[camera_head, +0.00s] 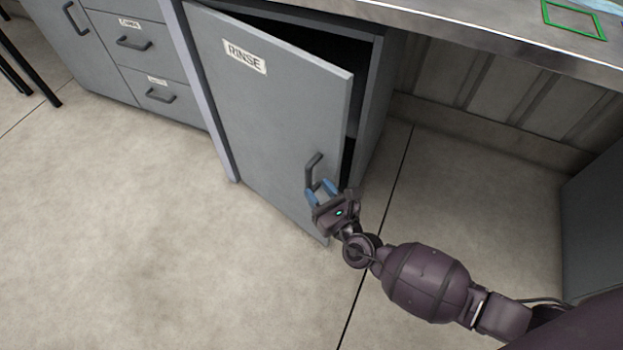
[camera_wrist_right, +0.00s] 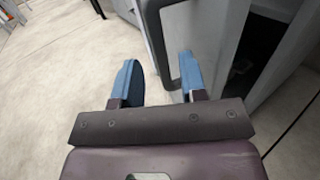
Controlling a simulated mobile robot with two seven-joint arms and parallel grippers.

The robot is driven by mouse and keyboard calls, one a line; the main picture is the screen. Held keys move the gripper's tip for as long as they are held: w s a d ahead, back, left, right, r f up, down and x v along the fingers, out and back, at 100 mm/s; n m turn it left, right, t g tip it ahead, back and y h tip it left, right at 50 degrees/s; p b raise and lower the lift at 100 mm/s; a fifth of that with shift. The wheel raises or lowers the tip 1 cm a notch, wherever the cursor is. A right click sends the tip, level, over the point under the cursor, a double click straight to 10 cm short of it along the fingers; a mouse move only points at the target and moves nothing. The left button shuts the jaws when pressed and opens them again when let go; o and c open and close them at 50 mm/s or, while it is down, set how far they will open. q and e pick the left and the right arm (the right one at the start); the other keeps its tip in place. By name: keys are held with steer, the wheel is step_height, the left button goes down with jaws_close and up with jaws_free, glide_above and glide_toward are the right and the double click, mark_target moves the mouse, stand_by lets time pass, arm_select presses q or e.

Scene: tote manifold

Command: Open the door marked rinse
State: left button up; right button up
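The grey door marked RINSE (camera_head: 262,120) stands partly open in the head view, with a dark gap along its top and right edge. Its dark bar handle (camera_head: 313,172) is near the lower right edge of the door. My right gripper (camera_head: 322,190) is at the lower end of the handle. In the right wrist view my right gripper (camera_wrist_right: 160,82) has its two blue fingers apart. The handle (camera_wrist_right: 165,45) shows there just beyond and beside the right finger, and nothing is visibly clamped between the fingers. My left gripper is not in view.
Grey drawers (camera_head: 150,60) with handles and labels stand left of the door. A worktop (camera_head: 450,35) runs above, with a green frame (camera_head: 574,20) on it. The floor (camera_head: 120,220) in front of the door is clear. A grey cabinet (camera_head: 595,210) stands at the right.

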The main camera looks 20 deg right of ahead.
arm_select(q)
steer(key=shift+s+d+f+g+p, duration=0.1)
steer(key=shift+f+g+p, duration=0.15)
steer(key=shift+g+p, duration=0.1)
arm_select(e)
steer(key=v, duration=0.6)
steer(key=shift+s, duration=0.1)
